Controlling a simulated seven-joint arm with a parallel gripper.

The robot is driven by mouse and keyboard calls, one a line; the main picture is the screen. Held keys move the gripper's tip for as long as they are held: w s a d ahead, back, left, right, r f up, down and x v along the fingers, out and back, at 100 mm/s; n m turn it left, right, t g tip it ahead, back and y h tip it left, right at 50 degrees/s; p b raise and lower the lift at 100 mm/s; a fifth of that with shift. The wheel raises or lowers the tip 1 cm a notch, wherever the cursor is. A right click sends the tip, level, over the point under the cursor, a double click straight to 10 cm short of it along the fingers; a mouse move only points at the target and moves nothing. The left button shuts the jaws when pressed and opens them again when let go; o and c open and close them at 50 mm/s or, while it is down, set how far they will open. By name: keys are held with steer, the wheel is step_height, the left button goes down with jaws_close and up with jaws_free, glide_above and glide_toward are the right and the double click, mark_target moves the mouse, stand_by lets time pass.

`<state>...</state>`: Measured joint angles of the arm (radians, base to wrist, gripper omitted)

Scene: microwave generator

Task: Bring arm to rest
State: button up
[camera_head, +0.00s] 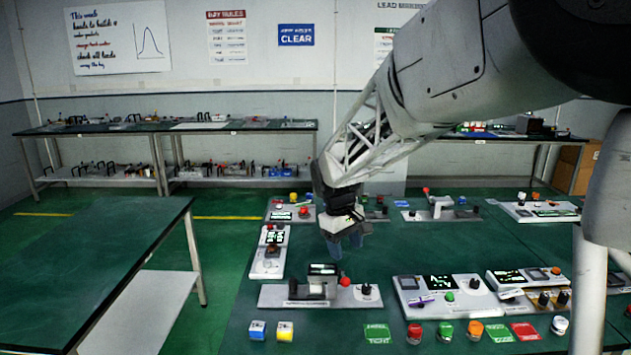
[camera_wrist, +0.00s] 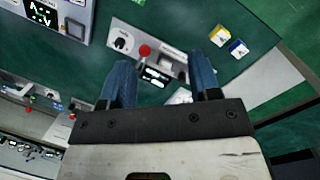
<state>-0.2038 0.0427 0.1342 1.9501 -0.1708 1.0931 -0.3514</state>
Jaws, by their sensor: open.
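My gripper (camera_head: 345,240) hangs from my arm above the green table, behind a grey device (camera_head: 275,296) with a red ball knob and a black knob. In the wrist view my gripper (camera_wrist: 160,85) shows two blue fingers spread apart with nothing held between them. That same device, with its red ball (camera_wrist: 145,50), lies below and beyond the fingertips. The fingers look apart from every device, but their exact height above the table is hard to tell.
Control panels (camera_head: 440,296) with displays stand at the right. Blue and yellow cubes (camera_head: 285,331) and several coloured buttons (camera_head: 446,331) line the front. Another panel (camera_head: 270,252) stands left of my gripper. A bare side table (camera_head: 90,265) is at the far left.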

steer(key=s+d+r+m+t+y, duration=0.15)
steer(key=s+d, duration=0.25)
steer(key=s, duration=0.5)
steer(key=s+d+r+m, duration=0.2)
steer(key=s+d+r, duration=0.15)
steer(key=s, duration=0.65)
steer(key=s+d+f+m, duration=0.1)
steer(key=s+d+m, duration=0.1)
steer(key=s, duration=0.6)
steer(key=s+d+f+m+t, duration=0.1)
steer(key=s+f+m, duration=0.1)
steer(key=s, duration=0.7)
steer(key=shift+d+f, duration=0.2)
steer(key=shift+d, duration=0.15)
